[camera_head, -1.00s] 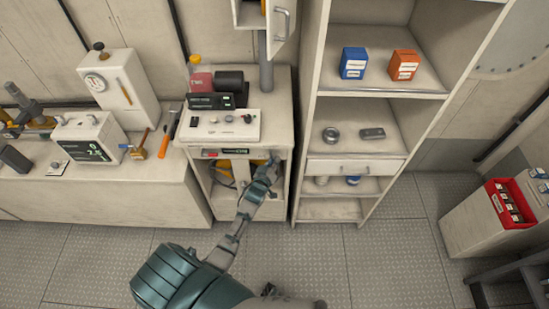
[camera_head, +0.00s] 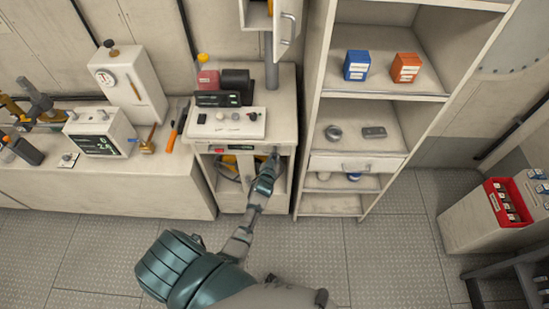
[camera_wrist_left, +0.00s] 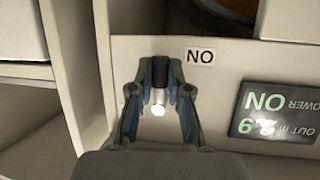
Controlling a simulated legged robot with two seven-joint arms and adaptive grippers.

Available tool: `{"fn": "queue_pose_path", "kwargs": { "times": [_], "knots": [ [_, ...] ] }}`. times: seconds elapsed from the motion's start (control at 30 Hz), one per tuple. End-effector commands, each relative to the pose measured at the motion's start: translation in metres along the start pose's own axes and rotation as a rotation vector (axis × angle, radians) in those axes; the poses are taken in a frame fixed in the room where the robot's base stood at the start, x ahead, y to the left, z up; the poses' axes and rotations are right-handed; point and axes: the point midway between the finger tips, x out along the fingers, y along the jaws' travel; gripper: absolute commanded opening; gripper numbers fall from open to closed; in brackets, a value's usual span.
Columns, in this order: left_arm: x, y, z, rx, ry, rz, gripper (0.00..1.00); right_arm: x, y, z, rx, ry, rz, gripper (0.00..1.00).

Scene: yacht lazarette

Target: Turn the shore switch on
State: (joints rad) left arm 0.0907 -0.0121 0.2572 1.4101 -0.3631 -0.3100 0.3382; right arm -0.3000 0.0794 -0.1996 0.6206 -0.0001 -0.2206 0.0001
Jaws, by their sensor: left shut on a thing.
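In the left wrist view a switch lever (camera_wrist_left: 159,72), dark with a pale lower end, stands on a pale panel (camera_wrist_left: 225,70). An ON label (camera_wrist_left: 200,57), upside down in this view, is right beside it. My left gripper (camera_wrist_left: 160,80) has its two fingers closed on either side of the lever. In the head view my left gripper (camera_head: 270,162) is at the front right of the cabinet (camera_head: 288,120), just under its top, and hides the switch there. My right gripper is not in view.
A lit display (camera_wrist_left: 277,112), upside down, shows ON in green on the panel. A control box (camera_head: 226,123) sits on the cabinet top. An open shelf unit (camera_head: 300,170) stands close on the right. A counter (camera_head: 110,190) with instruments is on the left. The floor in front is clear.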

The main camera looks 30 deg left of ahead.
Motion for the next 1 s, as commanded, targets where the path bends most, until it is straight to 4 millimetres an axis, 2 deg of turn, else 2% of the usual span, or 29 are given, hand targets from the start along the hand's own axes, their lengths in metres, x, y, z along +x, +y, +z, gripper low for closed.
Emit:
{"fn": "queue_pose_path", "kwargs": {
  "times": [0.03,0.3,0.33,0.4,0.77,0.87,1.0],
  "knots": [
    [-0.001,0.000,0.007,0.003,-0.014,-0.002,0.00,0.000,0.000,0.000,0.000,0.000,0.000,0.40],
    [-0.001,0.000,0.007,0.003,-0.015,-0.002,0.00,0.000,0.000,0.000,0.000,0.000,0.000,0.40],
    [-0.001,0.000,0.007,0.003,-0.015,-0.002,0.24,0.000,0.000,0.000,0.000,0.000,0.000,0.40],
    [-0.001,0.000,0.006,0.002,-0.013,-0.002,0.42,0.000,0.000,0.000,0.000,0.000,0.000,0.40],
    [-0.003,0.000,0.003,0.001,-0.005,-0.001,0.42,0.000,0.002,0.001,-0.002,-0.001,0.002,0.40],
    [-0.014,-0.001,0.003,0.001,-0.004,-0.001,0.42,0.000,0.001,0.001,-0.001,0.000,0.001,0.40],
    [-0.042,0.000,0.004,0.001,-0.005,-0.001,0.42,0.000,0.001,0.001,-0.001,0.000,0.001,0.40]
  ]
}}
